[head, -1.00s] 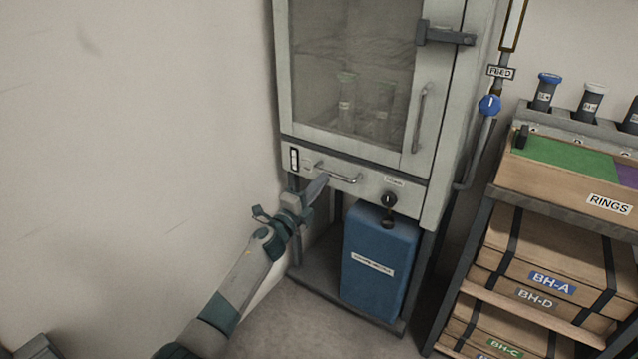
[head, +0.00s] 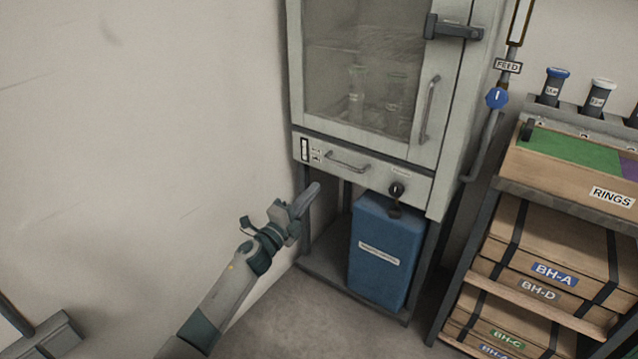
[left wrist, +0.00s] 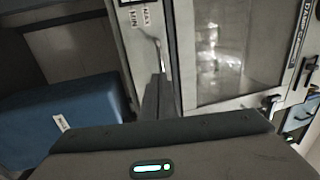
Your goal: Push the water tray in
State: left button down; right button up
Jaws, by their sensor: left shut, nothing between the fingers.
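The water tray (head: 362,172) is the grey drawer front under the cabinet's glass door, with a bar handle (head: 347,167) and a level window at its left end. It looks about flush with the cabinet front; a small gap cannot be told. My left gripper (head: 312,190) is shut and empty, below and left of the handle, apart from it in the head view. In the left wrist view, the shut fingers (left wrist: 158,97) point toward the tray front (left wrist: 128,40) with its MIN and MAX labels. My right gripper is not in view.
A blue container (head: 385,250) stands on the shelf under the cabinet (head: 455,110). A black knob (head: 396,189) sits at the tray's right. A rack with strapped boxes (head: 550,250) stands at right. A bare wall (head: 140,120) is close on the left.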

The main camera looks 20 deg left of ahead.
pick_arm(q)
jog(key=shift+v, duration=2.35)
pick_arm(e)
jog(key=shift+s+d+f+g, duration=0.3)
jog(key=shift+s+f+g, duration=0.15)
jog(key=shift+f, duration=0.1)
